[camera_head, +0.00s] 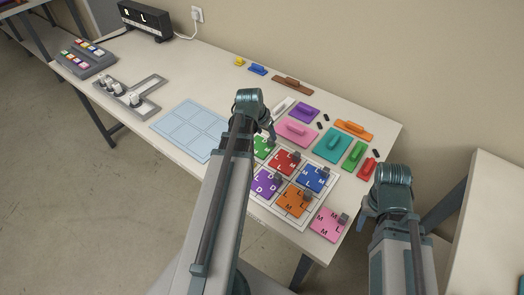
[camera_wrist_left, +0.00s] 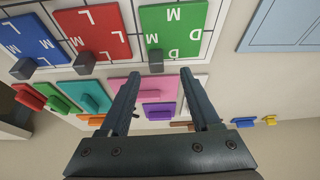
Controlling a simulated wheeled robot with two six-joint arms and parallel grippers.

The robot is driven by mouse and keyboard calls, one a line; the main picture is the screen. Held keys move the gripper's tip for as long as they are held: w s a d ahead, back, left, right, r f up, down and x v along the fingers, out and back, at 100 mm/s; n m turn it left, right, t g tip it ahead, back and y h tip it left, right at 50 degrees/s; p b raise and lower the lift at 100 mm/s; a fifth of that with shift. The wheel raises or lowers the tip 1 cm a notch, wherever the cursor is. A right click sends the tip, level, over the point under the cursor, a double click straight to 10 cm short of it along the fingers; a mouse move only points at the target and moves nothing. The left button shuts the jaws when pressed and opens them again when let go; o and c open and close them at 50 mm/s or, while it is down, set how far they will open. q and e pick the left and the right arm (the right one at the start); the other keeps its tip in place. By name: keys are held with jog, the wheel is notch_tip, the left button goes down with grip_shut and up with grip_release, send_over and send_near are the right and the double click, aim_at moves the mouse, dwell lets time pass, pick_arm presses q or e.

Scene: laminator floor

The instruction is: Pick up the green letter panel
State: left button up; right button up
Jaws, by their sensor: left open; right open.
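The green letter panel (camera_head: 264,143) lies in the white grid tray (camera_head: 256,205), partly hidden by my left arm in the head view. In the left wrist view the green panel (camera_wrist_left: 176,25) shows white D and M letters and a dark grip block (camera_wrist_left: 155,58) at its edge. My left gripper (camera_head: 268,130) is above the table at this panel. In the wrist view its fingers (camera_wrist_left: 160,76) are open, apart and empty, with the grip block just beyond the gap between the tips. My right gripper (camera_head: 366,212) hangs open and empty off the table's right edge.
Red (camera_head: 286,162), blue (camera_head: 313,178), purple (camera_head: 266,182) and orange (camera_head: 294,201) panels sit close by, and a pink one (camera_head: 328,223) at the tray's corner. Coloured handled blocks, such as the teal one (camera_head: 332,146), lie behind. A light blue grid mat (camera_head: 188,130) lies left.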

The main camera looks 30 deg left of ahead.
aim_at(270, 139)
pick_arm(q)
jog(key=b+x, duration=0.4)
jog(key=x, duration=0.1)
jog(key=shift+w+d+f+b, duration=0.15)
jog(key=shift+d+b, duration=0.1)
jog(key=shift+b, duration=0.15)
jog(key=shift+r, duration=0.2)
grip_shut()
dwell(1.1)
